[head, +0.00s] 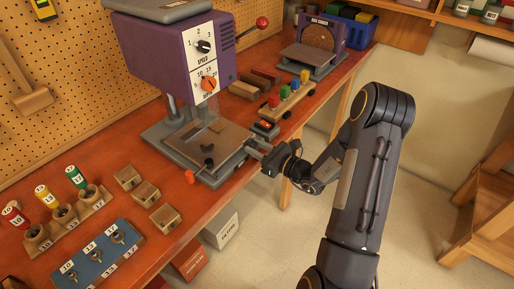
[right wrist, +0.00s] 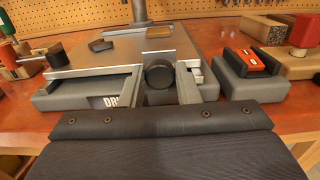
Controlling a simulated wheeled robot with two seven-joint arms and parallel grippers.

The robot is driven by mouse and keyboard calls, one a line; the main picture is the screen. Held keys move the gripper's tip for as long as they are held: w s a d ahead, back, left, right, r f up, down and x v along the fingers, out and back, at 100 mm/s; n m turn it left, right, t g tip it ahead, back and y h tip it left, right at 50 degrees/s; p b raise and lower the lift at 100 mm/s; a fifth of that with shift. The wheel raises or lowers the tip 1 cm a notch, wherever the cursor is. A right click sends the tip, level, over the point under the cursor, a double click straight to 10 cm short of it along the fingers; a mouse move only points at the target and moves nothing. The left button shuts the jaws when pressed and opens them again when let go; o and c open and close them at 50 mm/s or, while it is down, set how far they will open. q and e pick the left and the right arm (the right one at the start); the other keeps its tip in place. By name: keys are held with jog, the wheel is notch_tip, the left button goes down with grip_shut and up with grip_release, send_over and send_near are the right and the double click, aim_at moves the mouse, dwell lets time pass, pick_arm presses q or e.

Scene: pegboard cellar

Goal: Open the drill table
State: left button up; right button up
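The purple drill press (head: 165,52) stands on the red-brown bench. Its drill table (head: 222,137) is a flat brownish plate with metal edges, over a grey base (head: 205,177); the plate also shows in the right wrist view (right wrist: 118,52). A round black knob (right wrist: 159,76) is at the table's near edge. My right gripper (head: 258,149) reaches in from the right at that edge. In the right wrist view its two grey fingers (right wrist: 163,84) stand apart on either side of the knob, seemingly without closing on it. My left gripper is not in view.
A red switch on a grey box (head: 265,129) sits close right of the table. Wooden blocks (head: 146,194), a blue key rack (head: 103,257) and a row of colored knobs (head: 288,97) stand on the bench. Open floor lies in front, with boxes (head: 221,226) below.

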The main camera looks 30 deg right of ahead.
grip_shut()
jog(key=b+v, duration=0.2)
jog(key=v, duration=1.1)
jog(key=shift+s+d+f, duration=0.1)
jog(key=shift+s+d, duration=0.05)
jog(key=shift+o, duration=2.2)
grip_release()
jog(key=shift+s, duration=0.2)
jog(key=shift+d, duration=0.1)
